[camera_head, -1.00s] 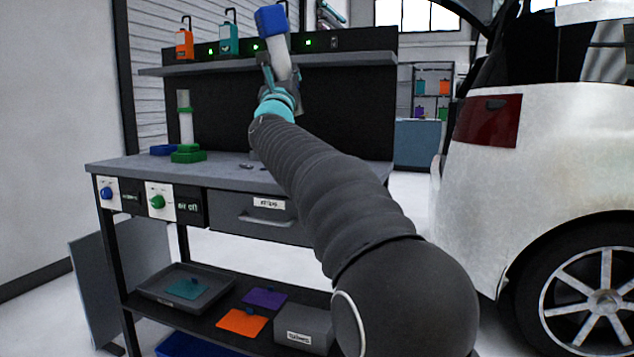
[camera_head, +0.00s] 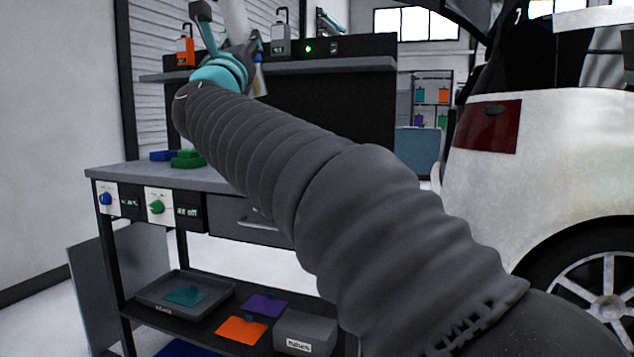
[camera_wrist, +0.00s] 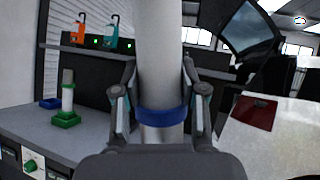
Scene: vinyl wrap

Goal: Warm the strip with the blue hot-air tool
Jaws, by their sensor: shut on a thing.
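My gripper (camera_wrist: 160,105) is shut on the blue hot-air tool, a white cylinder with a blue band (camera_wrist: 163,118), which stands between the fingers in the wrist view. In the head view the white body of the tool (camera_head: 236,20) runs out of the top edge, so its upper end is hidden. My gripper (camera_head: 232,45) is raised above the bench there, in front of the shelf. An empty-looking blue base (camera_head: 163,155) sits on the bench. I cannot make out the strip for certain in either view.
The green base (camera_head: 187,159) holds a similar white tool (camera_wrist: 68,92) upright. A blue knob (camera_head: 106,198) and green knob (camera_head: 157,206) are on the bench front. Orange bottle (camera_head: 185,50) stands on the shelf (camera_head: 330,66). The white car (camera_head: 560,190) fills the right; clear floor lies between.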

